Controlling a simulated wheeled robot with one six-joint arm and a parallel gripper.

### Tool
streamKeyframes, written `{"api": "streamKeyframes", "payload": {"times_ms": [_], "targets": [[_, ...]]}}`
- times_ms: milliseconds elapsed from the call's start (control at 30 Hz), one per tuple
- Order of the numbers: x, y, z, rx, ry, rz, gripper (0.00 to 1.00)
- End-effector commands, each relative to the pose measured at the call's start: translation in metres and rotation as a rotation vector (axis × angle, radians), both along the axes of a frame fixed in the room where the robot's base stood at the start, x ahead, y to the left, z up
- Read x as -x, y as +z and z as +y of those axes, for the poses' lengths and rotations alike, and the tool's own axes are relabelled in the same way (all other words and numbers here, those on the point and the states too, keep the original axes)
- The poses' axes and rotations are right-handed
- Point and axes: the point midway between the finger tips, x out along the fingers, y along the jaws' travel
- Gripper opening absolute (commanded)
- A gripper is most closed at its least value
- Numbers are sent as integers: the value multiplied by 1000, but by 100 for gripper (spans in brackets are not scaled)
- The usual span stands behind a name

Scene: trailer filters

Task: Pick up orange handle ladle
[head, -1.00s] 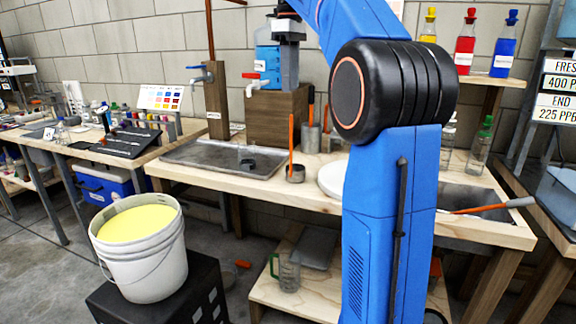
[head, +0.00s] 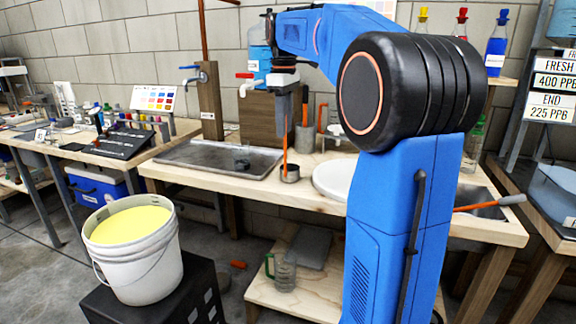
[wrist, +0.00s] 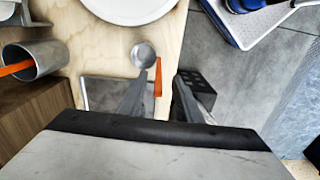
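The ladle has an upright orange handle (head: 285,150) and a small grey metal cup (head: 290,174) resting on the wooden bench beside the metal tray. In the wrist view its cup (wrist: 143,54) lies just beyond the fingers, and its orange handle (wrist: 158,78) shows beside the left fingertip, in the gap between the fingers. My gripper (head: 284,122) points down above the ladle, near the top of the handle, partly lost against the wooden block behind. In the wrist view my gripper (wrist: 165,82) is open, with nothing clamped.
A metal canister (head: 305,140) holding another orange handle stands just right of the ladle; it also shows in the wrist view (wrist: 42,56). A white round basin (head: 336,178) lies further right. The metal tray (head: 215,160) is left. A wooden block with a tap (head: 262,130) stands behind.

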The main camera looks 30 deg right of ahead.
Motion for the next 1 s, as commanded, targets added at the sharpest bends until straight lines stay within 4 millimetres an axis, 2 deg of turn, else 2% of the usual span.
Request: {"api": "streamKeyframes", "payload": {"times_ms": [233, 567, 633, 700, 733, 1000], "targets": [[0, -33, -3, -1, 0, 2, 31], [-1, -40, -3, 0, 0, 0, 31], [-1, -40, -3, 0, 0, 0, 19], [-1, -40, -3, 0, 0, 0, 3], [-1, -40, -3, 0, 0, 0, 0], [-1, -40, -3, 0, 0, 0, 0]]}}
